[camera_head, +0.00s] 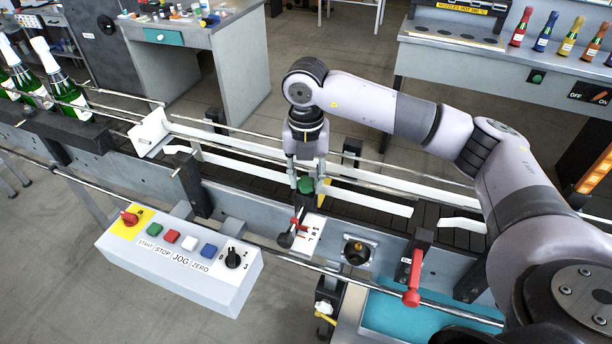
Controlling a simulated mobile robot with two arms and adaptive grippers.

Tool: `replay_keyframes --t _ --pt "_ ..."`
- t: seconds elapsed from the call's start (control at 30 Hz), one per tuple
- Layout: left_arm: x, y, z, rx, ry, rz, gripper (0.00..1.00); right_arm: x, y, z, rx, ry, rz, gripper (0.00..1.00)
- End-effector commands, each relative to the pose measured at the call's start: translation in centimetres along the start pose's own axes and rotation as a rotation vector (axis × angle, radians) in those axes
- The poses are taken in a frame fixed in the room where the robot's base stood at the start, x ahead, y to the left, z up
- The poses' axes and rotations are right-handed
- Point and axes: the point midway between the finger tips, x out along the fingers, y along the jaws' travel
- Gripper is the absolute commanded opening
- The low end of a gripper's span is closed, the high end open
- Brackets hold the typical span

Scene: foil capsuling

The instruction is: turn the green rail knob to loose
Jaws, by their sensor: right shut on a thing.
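The green rail knob (305,185) sits at the near side of the conveyor, above a white plate marked S M L. My right gripper (305,181) points down over the knob with its fingers on either side of it, shut on it. The fingers hide part of the knob, and I cannot read its turn position. My left gripper is not in view.
A control box (180,262) with coloured buttons hangs in front of the conveyor. A red lever (412,285) and a black-and-brass knob (357,250) stand right of the plate. Green bottles (66,94) stand at the left. White guide rails (370,199) run beside my gripper.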

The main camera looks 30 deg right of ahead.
Motion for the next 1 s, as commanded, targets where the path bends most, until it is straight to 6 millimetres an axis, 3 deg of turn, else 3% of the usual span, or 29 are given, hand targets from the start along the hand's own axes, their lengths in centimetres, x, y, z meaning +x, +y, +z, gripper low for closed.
replay_keyframes --t 0.23,0.67,1.0 --pt "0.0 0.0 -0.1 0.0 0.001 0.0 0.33 0.0 0.0 0.0 0.0 0.0 0.0 0.05" --pt "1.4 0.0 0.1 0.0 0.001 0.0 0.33 0.2 0.0 0.0 -0.1 0.0 0.0 0.05" --pt "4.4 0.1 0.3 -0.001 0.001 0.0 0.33 0.4 0.0 0.1 -0.384 -0.003 0.002 0.05"
